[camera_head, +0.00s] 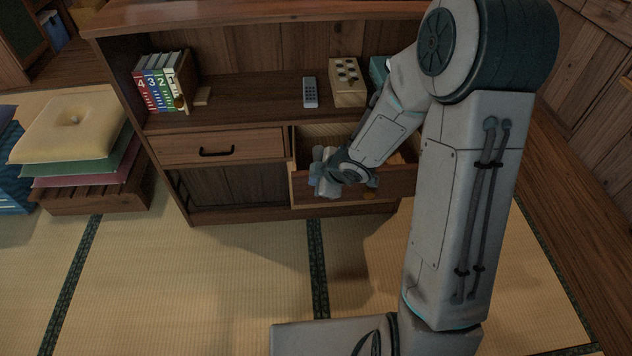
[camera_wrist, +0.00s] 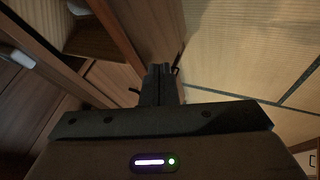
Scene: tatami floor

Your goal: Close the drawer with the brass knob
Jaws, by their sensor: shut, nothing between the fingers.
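The right drawer (camera_head: 396,184) of the wooden cabinet stands pulled out in the head view, its inside partly showing behind my arm. A small brass-coloured spot, seemingly its knob (camera_head: 369,190), shows low on its front, just below my wrist. My gripper (camera_head: 318,181) is at the left end of this drawer's front, and its fingers look closed and empty. In the wrist view the fingertips (camera_wrist: 161,70) are together beside a wooden panel. I cannot tell whether they touch it. My arm hides much of the drawer.
The left drawer (camera_head: 255,145) has a black handle (camera_head: 217,152) and is closed. Books (camera_head: 158,88), a remote (camera_head: 310,92) and a wooden box with dark spots (camera_head: 347,84) stand on the shelf. Stacked cushions (camera_head: 70,125) lie at left. The tatami (camera_head: 210,290) in front is clear.

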